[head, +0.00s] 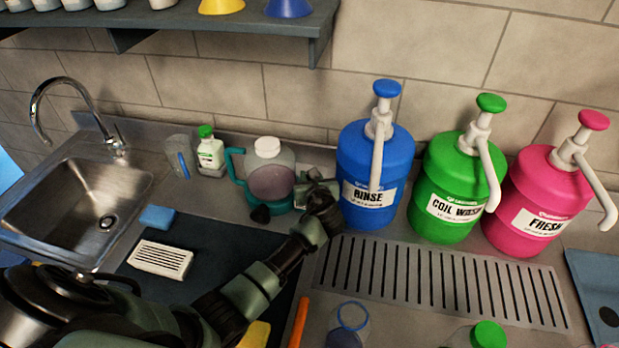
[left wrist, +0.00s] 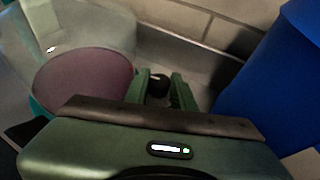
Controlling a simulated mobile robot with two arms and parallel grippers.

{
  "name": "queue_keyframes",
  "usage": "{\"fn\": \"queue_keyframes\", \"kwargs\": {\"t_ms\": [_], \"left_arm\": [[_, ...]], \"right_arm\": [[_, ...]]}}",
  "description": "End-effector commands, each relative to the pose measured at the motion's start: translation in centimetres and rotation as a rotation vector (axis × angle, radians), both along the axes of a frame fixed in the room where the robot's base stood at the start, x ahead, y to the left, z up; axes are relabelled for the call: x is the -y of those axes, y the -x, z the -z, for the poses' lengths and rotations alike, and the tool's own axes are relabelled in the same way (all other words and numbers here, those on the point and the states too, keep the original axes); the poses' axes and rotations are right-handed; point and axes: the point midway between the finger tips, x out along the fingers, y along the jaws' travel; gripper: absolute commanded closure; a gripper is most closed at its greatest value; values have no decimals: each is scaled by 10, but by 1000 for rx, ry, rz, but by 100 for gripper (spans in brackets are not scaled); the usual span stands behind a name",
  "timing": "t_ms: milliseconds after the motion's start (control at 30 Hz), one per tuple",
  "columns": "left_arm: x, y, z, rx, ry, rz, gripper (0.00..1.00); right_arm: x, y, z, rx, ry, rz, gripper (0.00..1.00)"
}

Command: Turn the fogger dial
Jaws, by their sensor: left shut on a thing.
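The fogger (head: 268,176) has a teal body and handle, a clear tank of pinkish liquid and a dark nozzle at its front. It stands on the counter left of the blue RINSE jug; its tank (left wrist: 85,82) fills the left of the left wrist view. My left gripper (head: 312,188) is at the fogger's right side, beside the RINSE jug. In the left wrist view its two green fingers are shut on a small dark knob with a light mark, the dial (left wrist: 158,85). The arm hides the dial in the head view. My right gripper is not in view.
The blue RINSE jug (head: 373,155) is close on the right of my left gripper, with green (head: 452,175) and pink (head: 540,190) pump jugs beyond. A white bottle (head: 211,155) stands left of the fogger. A sink (head: 80,200) is at the far left. A slotted drain (head: 440,280) lies in front.

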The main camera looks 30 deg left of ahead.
Motion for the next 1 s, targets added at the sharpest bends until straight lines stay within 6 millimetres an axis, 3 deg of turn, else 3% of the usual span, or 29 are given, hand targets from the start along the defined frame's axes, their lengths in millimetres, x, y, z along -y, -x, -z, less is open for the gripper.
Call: {"fn": "queue_keyframes", "kwargs": {"t_ms": [333,367,400,767,1000], "left_arm": [[1,1,1,-2,0,-23,100],[1,1,1,-2,0,-23,70],[1,1,1,-2,0,-23,66],[3,3,0,-1,-1,-21,66],[25,30,-13,1,1,-20,66]], "right_arm": [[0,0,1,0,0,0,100],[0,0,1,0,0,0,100],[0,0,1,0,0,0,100],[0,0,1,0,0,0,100],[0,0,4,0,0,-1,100]]}}
